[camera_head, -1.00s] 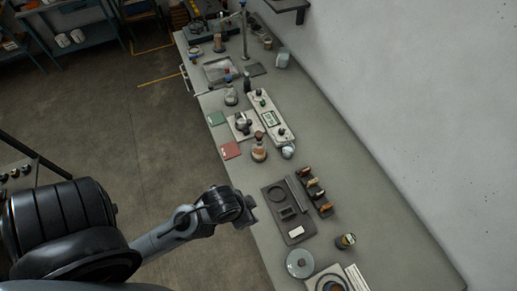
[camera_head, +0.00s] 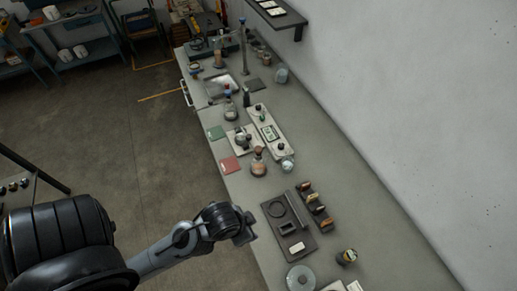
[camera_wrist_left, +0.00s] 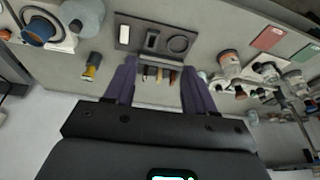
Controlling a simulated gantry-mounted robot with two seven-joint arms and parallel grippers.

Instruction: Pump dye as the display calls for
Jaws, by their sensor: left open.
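A white panel with a small green-lit display (camera_head: 268,132) and knobs at its ends lies along the middle of the bench; its reading is too small to tell. An orange-brown flask (camera_head: 258,165) stands by its near end and also shows in the left wrist view (camera_wrist_left: 229,65). Another flask (camera_head: 242,139) sits on a pale square plate beside the panel. My left gripper (camera_head: 247,232) is open and empty beside the bench's left edge, nearer than these things. Its two purple fingers (camera_wrist_left: 159,66) stand apart in the wrist view. My right gripper is not in view.
A dark tray (camera_head: 298,250) with a ring recess and a row of small bottles (camera_head: 314,207) are right of my gripper. A red card (camera_head: 233,166) and a green card (camera_head: 215,132) lie near the edge. A grey disc (camera_head: 300,277) is in front.

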